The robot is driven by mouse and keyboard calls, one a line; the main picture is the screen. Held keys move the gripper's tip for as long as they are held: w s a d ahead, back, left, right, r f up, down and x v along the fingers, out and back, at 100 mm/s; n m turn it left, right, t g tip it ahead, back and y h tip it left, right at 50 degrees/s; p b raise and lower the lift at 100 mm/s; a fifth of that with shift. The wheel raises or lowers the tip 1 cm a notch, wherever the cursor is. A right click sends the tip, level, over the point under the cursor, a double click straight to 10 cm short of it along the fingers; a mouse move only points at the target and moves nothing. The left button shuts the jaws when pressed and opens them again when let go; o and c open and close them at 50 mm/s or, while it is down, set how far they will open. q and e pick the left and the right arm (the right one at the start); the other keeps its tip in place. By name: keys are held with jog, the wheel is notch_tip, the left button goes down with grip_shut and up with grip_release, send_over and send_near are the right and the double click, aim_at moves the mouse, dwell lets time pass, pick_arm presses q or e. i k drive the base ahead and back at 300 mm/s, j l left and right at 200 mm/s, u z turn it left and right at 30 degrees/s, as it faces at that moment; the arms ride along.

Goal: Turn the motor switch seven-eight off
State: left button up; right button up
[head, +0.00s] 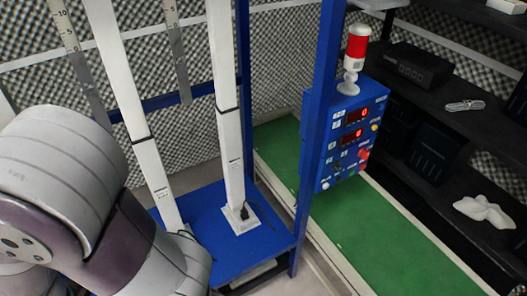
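A blue control box (349,98) is fixed to a blue upright post right of centre in the head view. Its front carries two red-lit displays, the upper one (357,115) and the lower one (351,136). My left arm's thick grey links fill the lower left, well away from the box. Neither gripper is in view.
A red-and-white signal lamp (356,47) stands on the box. A green conveyor belt (375,225) runs behind and below it. Dark shelves (450,110) stand at the right with a black device (411,66) and a white cloth-like item (484,212). White columns (230,150) rise from a blue base (220,240).

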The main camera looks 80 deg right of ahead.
aim_at(363, 153)
jog(key=z, duration=3.4)
jog(key=i+z, duration=0.4)
jog(key=i+l+z, duration=0.3)
jog(key=i+z, duration=0.15)
jog(key=i+l+z, duration=0.1)
jog(key=i+z, duration=0.3)
